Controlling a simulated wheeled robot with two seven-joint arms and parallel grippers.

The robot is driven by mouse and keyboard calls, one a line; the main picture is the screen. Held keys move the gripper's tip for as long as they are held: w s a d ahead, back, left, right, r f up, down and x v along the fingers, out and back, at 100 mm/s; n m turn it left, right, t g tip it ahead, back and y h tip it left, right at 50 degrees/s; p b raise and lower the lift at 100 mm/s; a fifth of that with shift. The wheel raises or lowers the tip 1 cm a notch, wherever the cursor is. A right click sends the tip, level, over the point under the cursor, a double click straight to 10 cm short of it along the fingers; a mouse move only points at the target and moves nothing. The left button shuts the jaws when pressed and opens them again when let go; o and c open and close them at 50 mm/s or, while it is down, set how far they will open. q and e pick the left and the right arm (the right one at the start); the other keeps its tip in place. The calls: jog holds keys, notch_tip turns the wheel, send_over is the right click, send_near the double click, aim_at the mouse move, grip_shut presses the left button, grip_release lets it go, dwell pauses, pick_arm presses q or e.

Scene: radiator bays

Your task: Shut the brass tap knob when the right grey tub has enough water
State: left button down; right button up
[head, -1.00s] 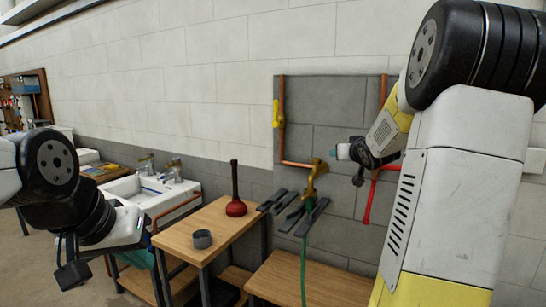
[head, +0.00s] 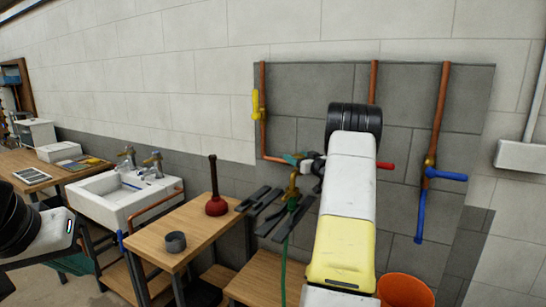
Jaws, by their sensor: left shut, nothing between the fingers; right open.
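The brass tap (head: 293,188) is on the copper pipe in front of the grey wall panel, with a green hose (head: 284,262) running down from it. My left gripper (head: 82,230) is shut and empty at the left, in front of the bench legs, far from the tap. No grey tub is in view, and no water level shows.
A wooden bench (head: 198,228) holds a red plunger (head: 216,203) and a small grey ring-like cup (head: 176,242). An orange bucket (head: 405,290) is low right. Pipes with yellow, red and blue handles (head: 445,176) cross the panel.

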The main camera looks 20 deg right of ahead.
jog(key=shift+w+a, duration=0.1)
jog(key=shift+w, duration=0.75)
jog(key=c, duration=1.4)
jog(key=shift+m+h, duration=0.3)
jog(key=shift+h, duration=0.1)
jog(key=m+h, duration=0.1)
jog(key=h, duration=0.1)
jog(key=m+h, duration=0.1)
jog(key=h, duration=0.1)
jog(key=m+h, duration=0.2)
jog(key=shift+d, duration=0.4)
jog(key=shift+s+d+m+g+h, duration=0.1)
jog(key=shift+d+m+g+h, duration=0.15)
jog(key=shift+m+g+h, duration=0.65)
jog(key=shift+s+d+m+g+h, duration=0.15)
jog(key=shift+m+h, duration=0.45)
jog(key=shift+h, duration=0.8)
jog(key=shift+d, duration=0.1)
